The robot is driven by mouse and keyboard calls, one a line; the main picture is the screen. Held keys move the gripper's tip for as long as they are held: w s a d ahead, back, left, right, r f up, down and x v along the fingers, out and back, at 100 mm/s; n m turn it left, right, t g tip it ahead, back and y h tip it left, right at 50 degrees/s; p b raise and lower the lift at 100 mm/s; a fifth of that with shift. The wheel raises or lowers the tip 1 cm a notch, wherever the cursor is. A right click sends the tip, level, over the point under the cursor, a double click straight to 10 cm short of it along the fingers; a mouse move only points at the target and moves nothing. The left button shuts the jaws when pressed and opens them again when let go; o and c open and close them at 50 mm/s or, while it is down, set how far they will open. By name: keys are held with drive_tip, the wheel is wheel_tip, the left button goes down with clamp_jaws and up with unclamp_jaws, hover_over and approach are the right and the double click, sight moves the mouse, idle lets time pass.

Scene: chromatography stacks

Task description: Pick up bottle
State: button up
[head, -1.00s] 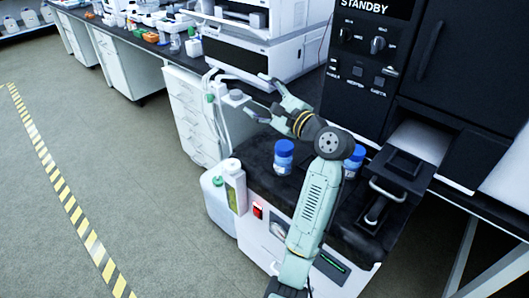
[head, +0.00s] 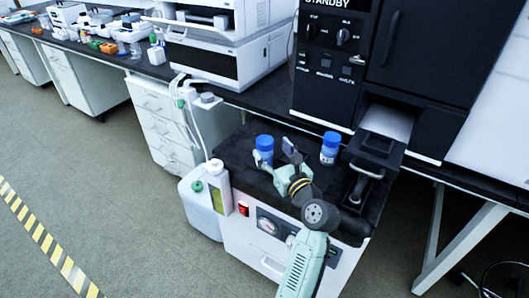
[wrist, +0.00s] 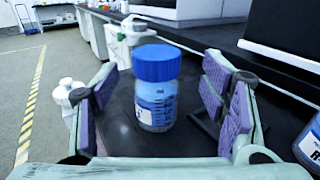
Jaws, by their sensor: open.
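A clear bottle with a blue cap (head: 264,148) stands upright on the black top of the low cabinet in the head view. In the wrist view the same bottle (wrist: 156,90) stands ahead of my gripper, between the lines of its fingers, with a label on its lower left side. My gripper (head: 276,160) is open and empty, low over the cabinet top just in front of the bottle. Its purple pads (wrist: 160,105) show on both sides of the bottle in the wrist view, with gaps to it. A second blue-capped bottle (head: 330,148) stands to the right; it shows partly at the wrist view's right edge (wrist: 311,142).
A black handled device (head: 365,180) sits at the right of the cabinet top (head: 232,150). A dark instrument (head: 400,50) rises behind. The floor at left is clear.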

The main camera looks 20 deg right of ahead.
sight(269, 147)
drive_tip(key=w, duration=0.2)
drive_tip(key=w+p, duration=0.1)
drive_tip(key=shift+w+a+r, duration=0.1)
drive_tip(key=shift+w+a, duration=0.25)
drive_tip(key=shift+a, duration=0.05)
drive_tip(key=shift+w, duration=0.6)
drive_tip(key=shift+c, duration=0.3)
drive_tip(key=c, duration=1.4)
